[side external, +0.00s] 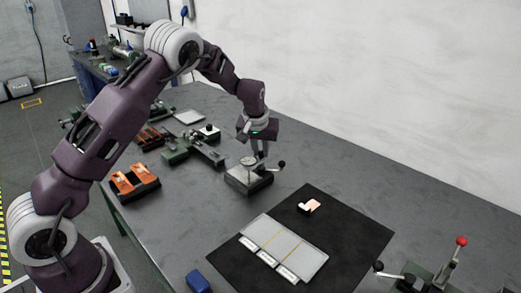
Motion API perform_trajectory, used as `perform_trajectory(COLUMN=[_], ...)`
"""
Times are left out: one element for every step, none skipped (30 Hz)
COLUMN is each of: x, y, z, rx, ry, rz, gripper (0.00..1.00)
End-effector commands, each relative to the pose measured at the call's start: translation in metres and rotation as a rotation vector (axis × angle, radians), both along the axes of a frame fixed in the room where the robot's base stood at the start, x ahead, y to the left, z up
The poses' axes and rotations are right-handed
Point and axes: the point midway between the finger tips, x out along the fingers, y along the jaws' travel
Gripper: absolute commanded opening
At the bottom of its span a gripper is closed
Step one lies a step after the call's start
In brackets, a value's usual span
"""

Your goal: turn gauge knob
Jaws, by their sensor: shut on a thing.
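The gauge (248,180) is a low metal block with a pale round dial (248,161) on top. It stands on the grey table left of the black mat. A short lever with a black ball end (281,165) sticks out at its right. My gripper (259,156) points down over the block, just right of the dial, with its fingers close together. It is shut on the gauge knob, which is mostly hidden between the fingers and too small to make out.
A black mat (350,235) holds a grey three-part tray (318,264) and a small copper-and-white piece (309,206). Green fixtures (178,156) and orange blocks (135,182) stand left. A red-knobbed lever press (446,270) is at the front right; a blue object (198,282) lies in front.

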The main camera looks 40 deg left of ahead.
Motion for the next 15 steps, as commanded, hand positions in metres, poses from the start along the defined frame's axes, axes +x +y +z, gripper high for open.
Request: perform_trajectory(x=[0.0007,0.0007,0.0007,0.0006,0.0006,0.0005,0.0004,0.0004,0.0004,0.0004,0.0004,0.0003,0.0003,0.0003,0.0003], y=[-0.0001,-0.0001,0.0,0.0001,0.0002,0.0003,0.0004,0.0004,0.0005,0.0005,0.0005,0.0004,0.0004,0.0004,0.0005], z=[0.0003,0.0003,0.0002,0.0002,0.0001,0.0001,0.0001,0.0001,0.0001,0.0001,0.0001,0.0001,0.0001,0.0001,0.0], rx=[0.001,0.001,0.001,0.001,0.001,0.001,0.001,0.001,0.0,0.0,0.0,0.0,0.0,0.0,0.0], ry=[-0.002,-0.002,-0.002,-0.002,-0.002,-0.001,-0.002,-0.002,-0.001,-0.001,-0.001,-0.001,-0.001,-0.001,-0.001], rz=[0.008,0.014,0.021,0.025,0.027,0.03,0.032,0.034,0.035,0.035,0.035,0.035,0.035,0.035,0.035], gripper=[0.0,0.0,0.0,0.0,0.0,0.0,0.0,0.0,0.0,0.0,0.0,0.0,0.0,0.0,0.0])
